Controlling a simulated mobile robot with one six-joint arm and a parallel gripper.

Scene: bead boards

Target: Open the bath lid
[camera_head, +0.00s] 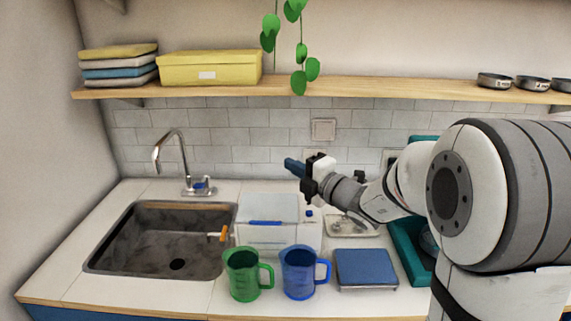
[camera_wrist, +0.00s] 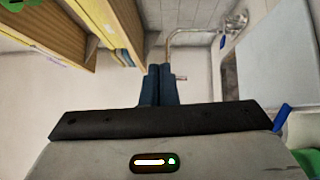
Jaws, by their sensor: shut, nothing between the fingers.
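The bath is a white box (camera_head: 280,238) on the counter, right of the sink. Its pale lid (camera_head: 268,207) lies over the left part of the top and looks shut, with a blue bar handle (camera_head: 265,223) along its front edge. In the wrist view the pale lid (camera_wrist: 275,60) and the blue handle (camera_wrist: 283,119) show at the right. My gripper (camera_head: 291,166) is above and behind the bath, apart from the lid, pointing left. In the wrist view its blue fingers (camera_wrist: 160,75) are together and hold nothing.
A green mug (camera_head: 242,275) and a blue mug (camera_head: 298,272) stand close in front of the bath. A blue-topped scale (camera_head: 365,268) and a metal tray (camera_head: 350,228) are at the right. The sink (camera_head: 125,250) with its tap (camera_head: 180,160) is left. A shelf (camera_head: 350,90) runs above.

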